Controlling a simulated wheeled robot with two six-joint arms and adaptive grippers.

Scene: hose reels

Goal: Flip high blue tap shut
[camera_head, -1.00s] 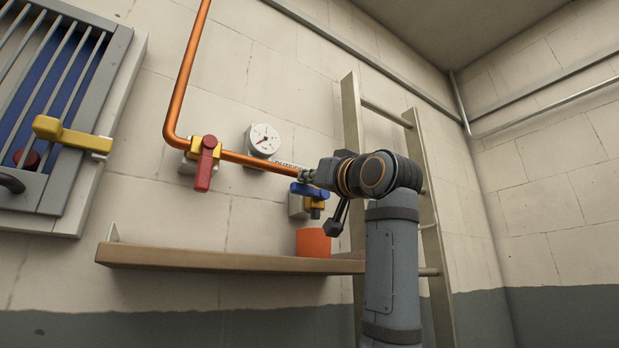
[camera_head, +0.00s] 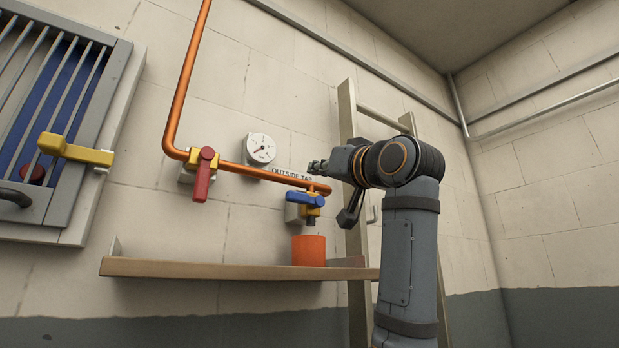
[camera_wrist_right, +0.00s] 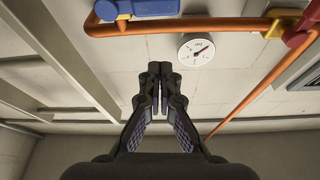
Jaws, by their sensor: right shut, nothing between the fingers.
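The blue tap handle (camera_head: 304,199) lies roughly level, pointing left, on a yellow tap body (camera_head: 313,211) under the right end of the copper pipe (camera_head: 280,175). My right gripper (camera_head: 315,167) is shut and empty, just above and right of the blue handle, apart from it in the picture. In the right wrist view, the shut fingertips (camera_wrist_right: 160,72) meet below the blue handle (camera_wrist_right: 155,8), which the top edge cuts off. My left gripper is not in view.
A red-handled tap (camera_head: 203,174) hangs down farther left on the pipe, beside a white gauge (camera_head: 261,149). An orange pot (camera_head: 309,250) stands on the wooden shelf (camera_head: 210,270). A ladder (camera_head: 349,130) leans behind my right arm. A barred window (camera_head: 60,110) with a yellow lever (camera_head: 75,151) is at left.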

